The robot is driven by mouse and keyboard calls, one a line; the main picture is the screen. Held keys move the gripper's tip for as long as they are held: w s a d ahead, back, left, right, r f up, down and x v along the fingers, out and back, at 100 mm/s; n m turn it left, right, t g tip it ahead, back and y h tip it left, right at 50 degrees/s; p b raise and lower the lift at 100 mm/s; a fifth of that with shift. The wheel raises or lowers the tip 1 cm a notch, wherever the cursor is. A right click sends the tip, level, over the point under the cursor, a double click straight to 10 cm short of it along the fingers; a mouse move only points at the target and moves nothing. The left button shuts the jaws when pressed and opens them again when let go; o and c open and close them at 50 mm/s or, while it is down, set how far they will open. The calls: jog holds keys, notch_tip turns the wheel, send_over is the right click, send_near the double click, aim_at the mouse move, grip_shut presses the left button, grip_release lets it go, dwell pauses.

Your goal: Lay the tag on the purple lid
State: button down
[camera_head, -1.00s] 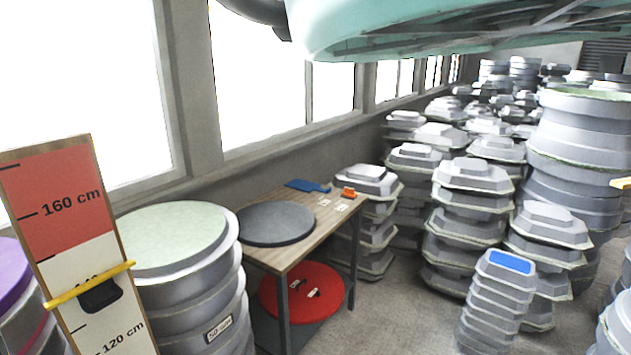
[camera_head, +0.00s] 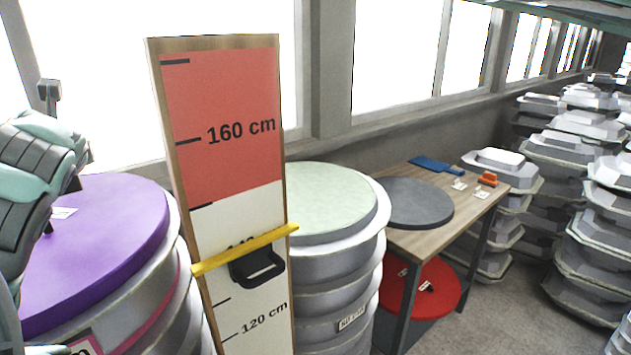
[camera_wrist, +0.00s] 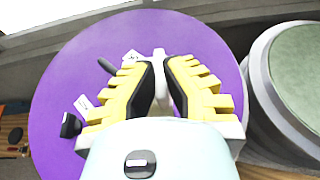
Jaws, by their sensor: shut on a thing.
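The purple lid (camera_head: 110,235) tops a grey round mould stack at the left of the head view. It fills much of the wrist view (camera_wrist: 60,70). My gripper (camera_wrist: 160,66) has yellow-backed black fingers and is over the lid. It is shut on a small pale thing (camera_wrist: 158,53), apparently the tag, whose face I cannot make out. Its height above the lid is unclear. A white label (camera_head: 63,213) shows on or over the lid in the head view. White labels show left of my fingers in the wrist view (camera_wrist: 84,104).
A height board (camera_head: 220,130) with a yellow slider (camera_head: 245,248) stands right of the lid. Beyond it are a pale green-topped stack (camera_head: 320,200) and a wooden table (camera_head: 470,205) with a grey disc (camera_head: 415,203). A red disc (camera_head: 440,285) lies below. Window wall behind.

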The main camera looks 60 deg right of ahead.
jog(key=shift+d+f, duration=0.2)
jog(key=p, duration=0.3)
send_over(95, 233)
notch_tip(95, 233, down, 5)
jog(key=shift+s+r, duration=0.15)
jog(key=shift+f+p, duration=1.3)
jog(key=shift+f, duration=1.15)
jog(key=shift+f, duration=0.2)
jog(key=c, duration=1.1)
grip_release()
jog(key=shift+c, duration=0.2)
jog(key=shift+r, duration=0.25)
